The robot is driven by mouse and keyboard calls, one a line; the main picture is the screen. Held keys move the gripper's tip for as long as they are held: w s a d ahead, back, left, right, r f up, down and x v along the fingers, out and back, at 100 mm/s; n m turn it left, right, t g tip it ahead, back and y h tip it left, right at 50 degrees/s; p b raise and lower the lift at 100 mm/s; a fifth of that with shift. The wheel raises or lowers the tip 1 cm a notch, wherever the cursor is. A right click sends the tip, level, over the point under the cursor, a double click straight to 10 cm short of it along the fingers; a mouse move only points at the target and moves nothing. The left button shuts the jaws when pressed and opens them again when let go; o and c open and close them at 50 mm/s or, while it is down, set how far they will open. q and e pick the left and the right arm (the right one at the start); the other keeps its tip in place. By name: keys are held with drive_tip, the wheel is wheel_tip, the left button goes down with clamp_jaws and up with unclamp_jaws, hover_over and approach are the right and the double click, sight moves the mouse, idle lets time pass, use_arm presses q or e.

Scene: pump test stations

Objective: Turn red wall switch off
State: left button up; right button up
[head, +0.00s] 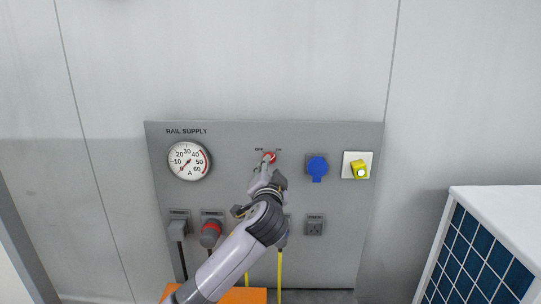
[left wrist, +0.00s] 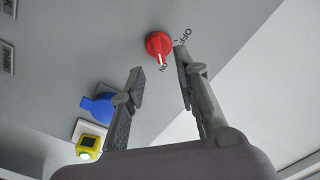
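The red wall switch (head: 269,157) is a round rotary knob on the upper middle of the grey RAIL SUPPLY panel (head: 230,135). In the left wrist view the red knob (left wrist: 158,43) has a white pointer mark turned toward the ON label, with OFF printed beside it. My left gripper (head: 266,170) reaches up to the knob and partly hides it in the head view. In the left wrist view its two fingers (left wrist: 160,62) are spread apart and empty, with the knob just beyond the gap between their tips. I cannot tell whether they touch it. My right gripper is out of view.
A round gauge (head: 189,160) sits left on the panel. A blue socket (head: 317,167) and a yellow fitting on a white plate (head: 349,157) sit right of the switch. Plugs and cables hang below, partly behind my arm. A white unit with a blue grille (head: 500,210) stands right.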

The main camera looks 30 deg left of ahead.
use_arm(q)
drive_tip(key=shift+p+x, duration=0.85)
drive_tip(key=shift+x, duration=2)
clamp_jaws()
